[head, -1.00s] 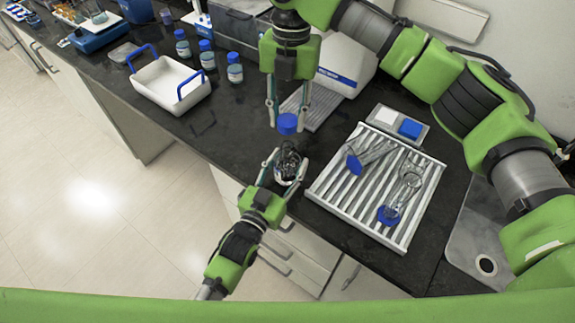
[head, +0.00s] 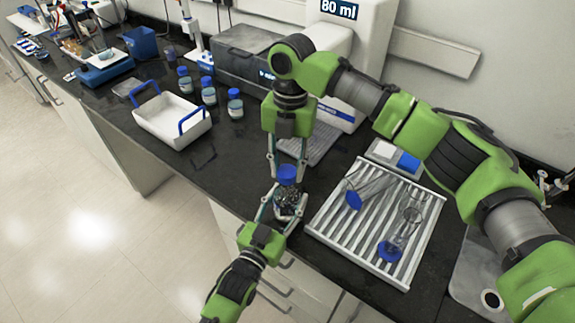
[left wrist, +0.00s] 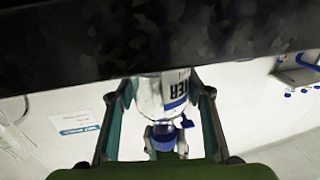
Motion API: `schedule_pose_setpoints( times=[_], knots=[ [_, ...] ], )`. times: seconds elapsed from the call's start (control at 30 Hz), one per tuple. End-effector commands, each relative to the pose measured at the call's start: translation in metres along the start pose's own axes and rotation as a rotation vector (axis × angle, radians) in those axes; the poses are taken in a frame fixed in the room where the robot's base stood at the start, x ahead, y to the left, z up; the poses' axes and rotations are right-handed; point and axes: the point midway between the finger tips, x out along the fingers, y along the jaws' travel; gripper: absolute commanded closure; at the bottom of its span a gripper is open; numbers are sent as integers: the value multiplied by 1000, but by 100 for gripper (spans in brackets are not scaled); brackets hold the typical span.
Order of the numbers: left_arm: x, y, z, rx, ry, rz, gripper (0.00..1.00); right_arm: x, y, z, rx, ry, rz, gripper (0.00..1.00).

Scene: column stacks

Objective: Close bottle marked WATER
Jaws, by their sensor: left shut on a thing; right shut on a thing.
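The clear bottle (head: 287,206) is upright in my left gripper (head: 284,202), near the front edge of the dark bench. In the left wrist view the bottle (left wrist: 152,97) shows between the fingers, with a label (left wrist: 175,88) whose visible letters end in "TER". My right gripper (head: 287,173) comes down from above and is shut on a blue cap (head: 287,174). The cap sits right at the bottle's mouth; I cannot tell whether it is seated. Blue also shows at the bottle's end in the left wrist view.
A ribbed white rack (head: 332,229) with glassware with blue bases lies just right of the bottle. A white tray (head: 160,128) with blue handles and several blue-capped bottles (head: 235,104) stand at the back left. A sink (head: 466,270) is at the right.

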Motion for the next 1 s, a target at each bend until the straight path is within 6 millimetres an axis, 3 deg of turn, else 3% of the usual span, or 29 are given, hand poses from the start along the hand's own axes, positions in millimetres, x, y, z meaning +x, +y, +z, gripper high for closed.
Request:
schedule_pose_setpoints(
  times=[0.4,1.0],
  knots=[
    [0,0,1,1,-2,0,92,18,0,2,-1,0,0,80],
    [0,0,1,1,-2,0,92,19,0,2,-1,0,0,80]
  ],
)
